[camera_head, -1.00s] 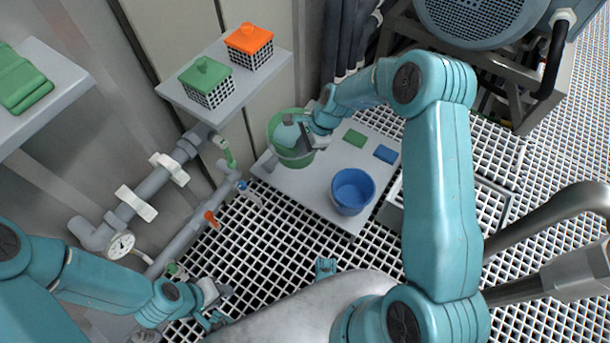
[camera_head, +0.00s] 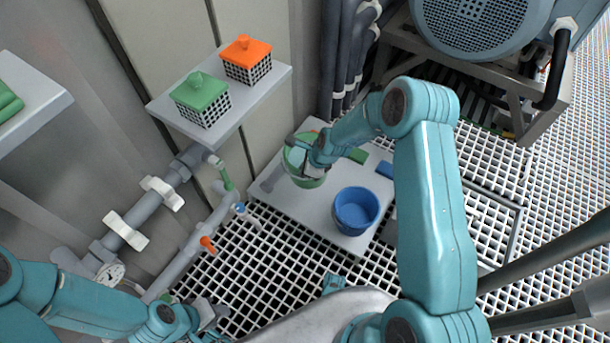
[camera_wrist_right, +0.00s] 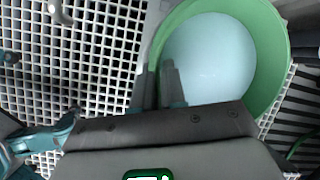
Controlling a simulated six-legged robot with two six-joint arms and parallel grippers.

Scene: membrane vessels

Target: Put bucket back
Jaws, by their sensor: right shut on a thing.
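The green bucket (camera_head: 309,182) holds pale blue liquid. It is at the far left part of the grey platform (camera_head: 295,208); I cannot tell whether its base touches. My right gripper (camera_head: 298,148) is shut on its rim. In the right wrist view the bucket (camera_wrist_right: 273,38) fills the upper right, with the gripper fingers (camera_wrist_right: 157,85) at its near left rim. A blue bucket (camera_head: 354,213) stands near the platform's front edge. My left gripper (camera_head: 212,316) is low at the left, away from the buckets; its jaw opening is unclear.
A shelf (camera_head: 232,117) with green and orange lidded cages is above left. Pipes with valves (camera_head: 207,243) run along the left wall. A motor (camera_head: 475,25) stands at back right.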

